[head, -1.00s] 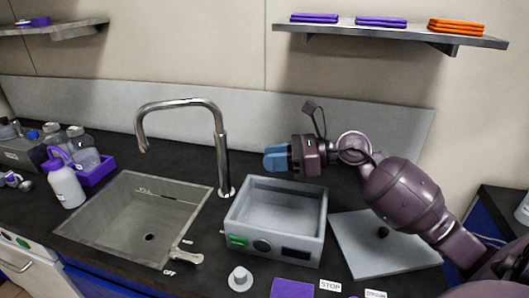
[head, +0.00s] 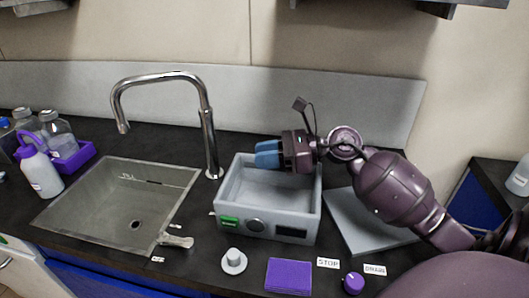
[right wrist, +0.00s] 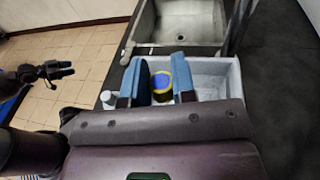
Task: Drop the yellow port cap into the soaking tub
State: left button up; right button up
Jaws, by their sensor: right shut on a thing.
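The soaking tub (head: 229,197) is an open grey box on the counter, with a green switch, a knob and a dark panel on its front. My right gripper (head: 257,154) has blue fingers and is over the back part of the tub. In the right wrist view, the yellow port cap (right wrist: 161,84) shows between the fingers of my right gripper (right wrist: 160,88), which is shut on it, with the tub (right wrist: 232,78) behind. The head view hides the cap. My left gripper (right wrist: 60,70) seems to show at the left of the right wrist view, too small to read.
A sink (head: 112,212) with a tall faucet (head: 208,130) is left of the tub. A grey lid (head: 350,215) lies right of it, under my arm. A small grey cap-like piece (head: 234,262), a purple pad (head: 289,276) and a purple knob (head: 353,283) are in front.

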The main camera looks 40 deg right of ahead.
jog(key=o, duration=0.8)
jog(key=shift+o, duration=0.8)
pick_arm(q)
jog(key=shift+s+f, duration=0.25)
jog(key=shift+r, duration=0.15)
pick_arm(e)
jog(key=v, duration=1)
jog(key=shift+s+d, duration=0.25)
jog(key=shift+d, duration=0.05)
